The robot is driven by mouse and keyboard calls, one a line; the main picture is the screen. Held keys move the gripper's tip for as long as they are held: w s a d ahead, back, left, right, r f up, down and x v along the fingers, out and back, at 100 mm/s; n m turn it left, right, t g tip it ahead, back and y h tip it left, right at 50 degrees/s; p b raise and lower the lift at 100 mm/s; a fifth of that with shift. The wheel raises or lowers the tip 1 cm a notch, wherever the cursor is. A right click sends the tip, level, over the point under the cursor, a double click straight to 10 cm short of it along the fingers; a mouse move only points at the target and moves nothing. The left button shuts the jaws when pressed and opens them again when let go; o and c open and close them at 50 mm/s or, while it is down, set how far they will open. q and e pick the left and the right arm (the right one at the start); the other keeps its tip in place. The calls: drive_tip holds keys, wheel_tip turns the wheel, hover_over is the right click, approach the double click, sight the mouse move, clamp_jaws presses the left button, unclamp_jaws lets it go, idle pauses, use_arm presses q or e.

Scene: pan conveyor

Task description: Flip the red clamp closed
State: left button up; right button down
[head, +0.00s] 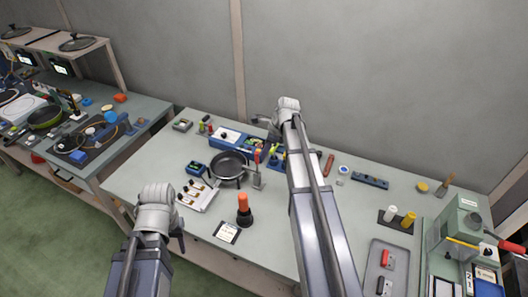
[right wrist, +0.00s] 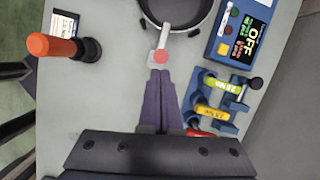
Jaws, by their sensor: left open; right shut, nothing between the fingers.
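The red clamp shows in the head view as a grey upright with a red tip (head: 257,156), beside the right rim of a dark pan (head: 229,164). In the right wrist view its round red end (right wrist: 161,57) sits on a grey bracket at the edge of the pan (right wrist: 178,14). My right gripper (right wrist: 160,74) is shut and empty, its purple fingertips close to the red end; I cannot tell if they touch. In the head view my right arm partly hides this area. My left gripper (head: 160,230) is open and empty over the table's front left edge.
A black-and-orange handled tool (head: 244,208) stands upright in front of the pan. A blue rack with yellow and green cylinders (right wrist: 219,100) lies right of my right fingers. A blue control box with an OFF screen (right wrist: 242,33) is near the pan.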

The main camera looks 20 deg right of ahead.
use_arm(q)
wheel_tip(320, 180, up, 10)
drive_tip(key=p, duration=0.9)
drive_tip(key=shift+d+f+p, duration=0.15)
drive_tip(key=shift+d+p, duration=0.2)
drive_tip(key=shift+d, duration=0.05)
use_arm(e)
drive_tip(key=s+d+v, duration=0.1)
drive_tip(key=d+v, duration=0.1)
drive_tip(key=v, duration=0.9)
drive_tip(key=shift+s+f, duration=0.15)
drive_tip(key=shift+f, duration=0.25)
use_arm(q)
drive_tip(key=shift+s, duration=0.1)
